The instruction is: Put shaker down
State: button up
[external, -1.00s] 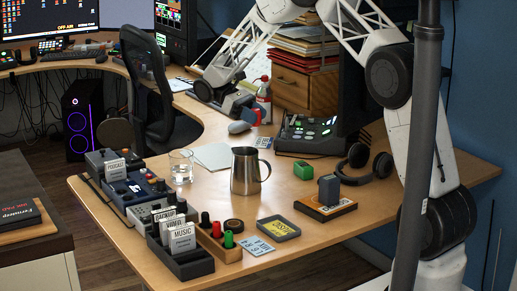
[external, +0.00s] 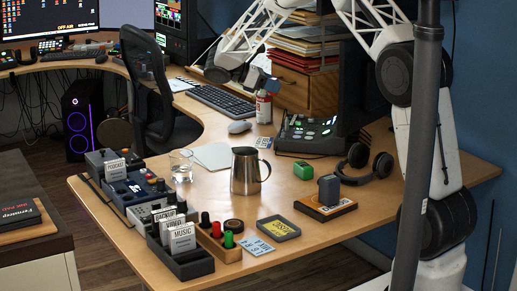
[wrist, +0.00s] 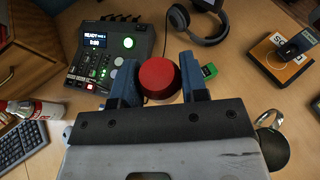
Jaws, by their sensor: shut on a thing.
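My gripper (external: 255,80) is raised over the desk in front of the bottle, by the drawer unit. In the wrist view its two blue fingers (wrist: 158,85) are shut on a round red-topped thing, which I take as the shaker (wrist: 158,77). The top faces the wrist camera; the shaker's underside and lower body are hidden. It appears held above the desk, though its height is hard to judge.
A bottle (external: 264,110) stands close by the gripper. A control console (external: 309,133), green block (external: 295,170), headphones (external: 366,165), steel pitcher (external: 246,172), mouse (external: 239,127) and keyboard (external: 222,101) lie around.

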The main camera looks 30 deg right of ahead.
send_over(272, 166)
notch_tip(272, 166, down, 17)
dwell(0.3)
dwell(0.3)
jog(key=shift+f, duration=3.25)
jog(key=shift+f, duration=0.55)
jog(key=o, duration=1)
jog(key=shift+v, duration=3.9)
